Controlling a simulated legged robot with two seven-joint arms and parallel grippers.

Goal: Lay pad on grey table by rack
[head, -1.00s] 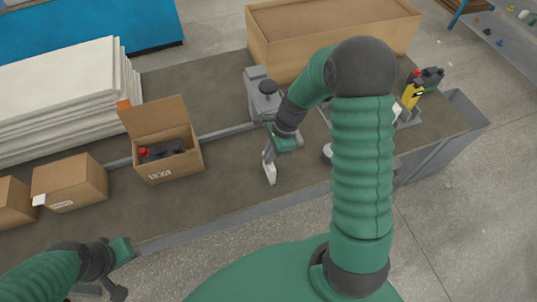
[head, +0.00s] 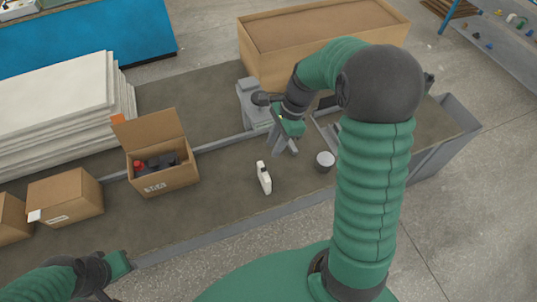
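A small white object (head: 264,178), possibly the pad, stands apart from any gripper on the grey-brown table (head: 225,205) near its front edge. It has a narrower top and a dark mark. My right gripper (head: 284,150) is just above and to the right of it, with its fingers apart and nothing between them. My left gripper (head: 106,292) is at the lower left, in front of the table edge, and its fingers are partly cut off. A grey framed holder (head: 326,122), possibly the rack, is mostly hidden by my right arm.
A small round pale-topped container (head: 325,160) stands right of the white object. An open cardboard box (head: 165,180) with dark items and a closed box (head: 65,195) are at left. White sheets (head: 60,110) are stacked behind. A large wooden crate (head: 262,60) is at the back.

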